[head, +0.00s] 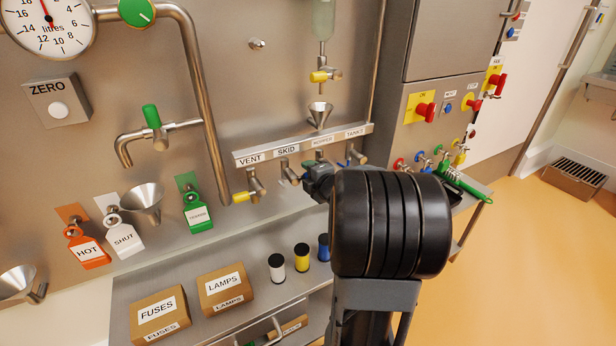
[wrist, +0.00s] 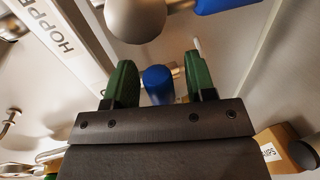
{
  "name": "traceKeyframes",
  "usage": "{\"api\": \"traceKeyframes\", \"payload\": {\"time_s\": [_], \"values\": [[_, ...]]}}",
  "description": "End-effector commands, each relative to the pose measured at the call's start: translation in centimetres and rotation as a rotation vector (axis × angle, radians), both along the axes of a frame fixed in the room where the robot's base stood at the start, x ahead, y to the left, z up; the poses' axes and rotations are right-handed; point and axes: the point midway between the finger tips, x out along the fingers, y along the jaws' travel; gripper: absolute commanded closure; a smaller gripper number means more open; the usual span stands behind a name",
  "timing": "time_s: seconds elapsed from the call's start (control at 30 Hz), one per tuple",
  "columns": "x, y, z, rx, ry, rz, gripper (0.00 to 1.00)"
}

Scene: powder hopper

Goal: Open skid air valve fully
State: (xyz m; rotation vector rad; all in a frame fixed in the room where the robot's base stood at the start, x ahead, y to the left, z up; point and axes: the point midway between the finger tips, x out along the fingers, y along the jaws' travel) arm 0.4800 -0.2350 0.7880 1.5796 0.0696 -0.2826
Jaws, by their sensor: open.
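The skid air valve (head: 288,173) is a metal stub under the SKID label (head: 287,150) on the manifold in the head view. My gripper (head: 311,177) is just to its right, and its dark body hides any handle there. In the wrist view my gripper (wrist: 160,82) is open, with two green fingers apart. A blue valve handle (wrist: 158,84) shows between the fingers, seen nearly end-on, with a gap on each side. I cannot tell which label it belongs to. Another blue handle (wrist: 222,5) is at the top right, beside a rounded metal valve body (wrist: 135,17).
The HOPPER label (wrist: 52,30) is at the left in the wrist view. The vent valve's yellow handle (head: 241,197) points left. A small funnel (head: 320,115) stands above the manifold. Boxes (head: 226,288) and several coloured bottles (head: 302,257) stand on the shelf below.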

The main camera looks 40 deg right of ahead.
Motion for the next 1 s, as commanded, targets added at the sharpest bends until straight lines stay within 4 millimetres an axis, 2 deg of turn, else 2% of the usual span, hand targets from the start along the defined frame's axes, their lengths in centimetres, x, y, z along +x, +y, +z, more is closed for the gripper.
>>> {"api": "traceKeyframes", "payload": {"time_s": [0.17,0.47,1.0], "values": [[0.88,-0.11,-0.23,0.000,0.001,0.000,0.50],[1.01,-0.13,-0.23,0.000,0.001,-0.001,0.50],[0.99,-0.12,-0.23,0.000,0.000,-0.001,0.99]]}}
